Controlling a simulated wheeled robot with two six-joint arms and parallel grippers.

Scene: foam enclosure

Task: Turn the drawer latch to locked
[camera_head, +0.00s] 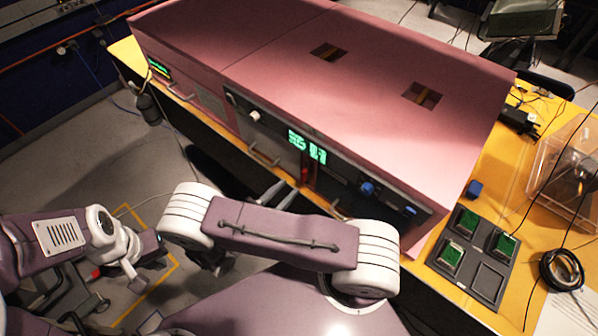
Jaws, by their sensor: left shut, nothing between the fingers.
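The pink foam enclosure (300,75) stands on the yellow table, with a dark front panel. A small red upright piece (305,171) on the panel sits below the green display; I cannot tell whether it is the drawer latch or how it is turned. A blue knob (367,188) is further right on the panel. My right gripper (291,187) shows two grey fingers, spread apart, close to the panel just left of the red piece; my purple arm link hides its base. My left gripper (157,246) is shut and empty over the floor at the left, away from the panel.
Bar handles (264,155) and a pale knob (254,115) stick out from the front. At the right, the yellow table holds a black tray (468,279) with green boards, a blue block (473,189), a clear bin (566,170) and a coiled black cable (562,269).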

